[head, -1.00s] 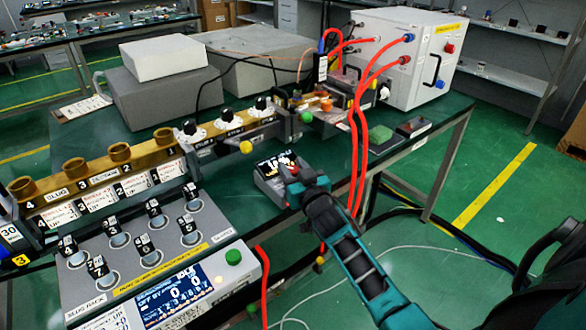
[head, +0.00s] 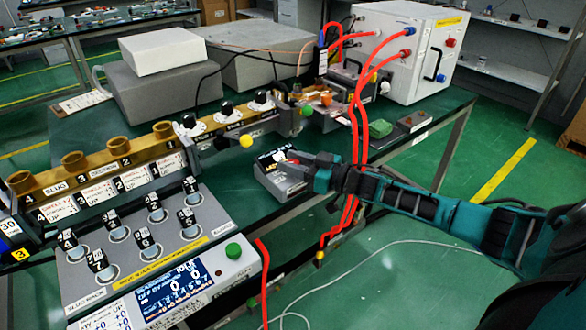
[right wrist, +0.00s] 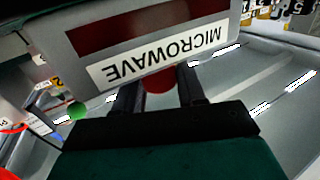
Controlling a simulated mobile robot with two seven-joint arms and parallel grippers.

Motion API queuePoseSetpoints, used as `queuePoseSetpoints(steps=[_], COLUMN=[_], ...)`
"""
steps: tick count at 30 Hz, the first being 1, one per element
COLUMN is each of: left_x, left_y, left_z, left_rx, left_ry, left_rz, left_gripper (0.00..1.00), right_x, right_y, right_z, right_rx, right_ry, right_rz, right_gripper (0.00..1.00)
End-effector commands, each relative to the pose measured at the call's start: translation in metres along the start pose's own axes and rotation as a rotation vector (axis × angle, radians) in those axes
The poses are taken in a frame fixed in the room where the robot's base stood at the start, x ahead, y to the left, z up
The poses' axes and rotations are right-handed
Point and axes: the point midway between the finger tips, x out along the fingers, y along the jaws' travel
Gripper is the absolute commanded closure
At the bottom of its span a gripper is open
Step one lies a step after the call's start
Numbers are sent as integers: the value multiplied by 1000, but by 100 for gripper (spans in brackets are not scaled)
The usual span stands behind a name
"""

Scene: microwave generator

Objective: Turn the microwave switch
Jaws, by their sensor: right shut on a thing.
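A small grey box (head: 279,182) sits at the front edge of the green bench in the head view. The right wrist view shows its grey face close up, with an upside-down white MICROWAVE label (right wrist: 160,57). A red switch (right wrist: 160,80) protrudes below that label. My right gripper (head: 292,157) reaches the box from the right. In the right wrist view its two black fingers (right wrist: 158,86) stand on either side of the red switch and are shut on it. The fingers hide part of the switch. My left gripper is not in view.
Red cables (head: 355,150) hang just behind my right arm. A white cabinet (head: 410,60) stands at the back.

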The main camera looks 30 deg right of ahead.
Motion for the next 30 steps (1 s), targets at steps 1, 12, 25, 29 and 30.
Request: queuePoseSetpoints(steps=[1, 12, 25, 29, 30], left_x=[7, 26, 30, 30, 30], left_y=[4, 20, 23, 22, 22], left_z=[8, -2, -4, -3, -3], left_rx=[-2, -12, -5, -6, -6], left_ry=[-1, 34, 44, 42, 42], left_rz=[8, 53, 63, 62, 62], left_gripper=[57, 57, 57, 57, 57], right_x=[0, 1, 0, 1, 1], right_y=[4, 2, 1, 0, 0], right_z=[5, 4, 0, 0, 0], right_rx=[-9, -4, -1, -1, -1], right_ry=[-1, 1, 1, 1, 1], right_rz=[-40, -280, -368, -370, -370], right_gripper=[91, 91, 91, 91, 91])
